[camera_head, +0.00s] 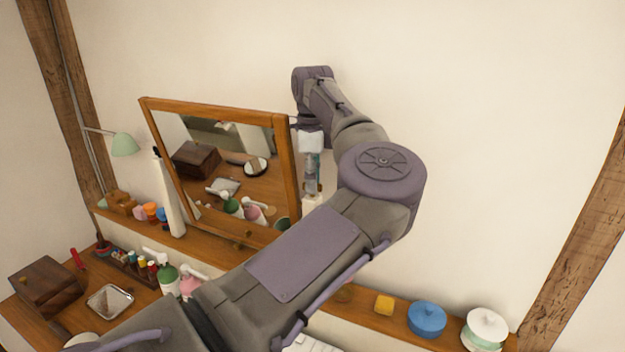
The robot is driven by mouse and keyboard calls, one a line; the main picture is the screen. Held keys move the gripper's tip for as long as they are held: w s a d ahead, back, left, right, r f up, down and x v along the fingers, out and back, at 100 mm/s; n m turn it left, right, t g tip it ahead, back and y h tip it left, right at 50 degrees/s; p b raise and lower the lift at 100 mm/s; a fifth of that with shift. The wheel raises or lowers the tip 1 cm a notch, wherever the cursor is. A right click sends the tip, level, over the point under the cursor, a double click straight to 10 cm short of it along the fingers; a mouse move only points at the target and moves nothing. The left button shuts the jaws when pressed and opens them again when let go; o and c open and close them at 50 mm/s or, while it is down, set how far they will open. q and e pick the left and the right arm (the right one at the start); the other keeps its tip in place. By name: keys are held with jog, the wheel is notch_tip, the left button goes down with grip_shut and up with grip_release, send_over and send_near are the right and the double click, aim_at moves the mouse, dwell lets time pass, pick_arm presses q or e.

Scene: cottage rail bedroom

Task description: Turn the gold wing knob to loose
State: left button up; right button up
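A wooden-framed tilting mirror (288,185) stands on the shelf between a white post (169,198) at its left and another white post (312,208) at its right. I cannot clearly make out the gold wing knob; my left arm and gripper cover much of the mirror's right side. My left gripper (311,185) is just right of the mirror frame, in front of the right post, pointing down. It is small and partly merged with the post, so whether its fingers are open or touching anything is unclear. My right gripper is out of view.
The wooden shelf (372,312) holds a yellow block (384,304), a blue lidded pot (427,319) and a white-green pot (484,329) at right. Bottles, a dark wooden box (47,287) and a metal tray (110,301) crowd the lower left. The wall above is clear.

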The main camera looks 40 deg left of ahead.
pick_arm(q)
jog(key=shift+r, duration=0.1)
notch_tip(320, 180, up, 12)
dwell(0.6)
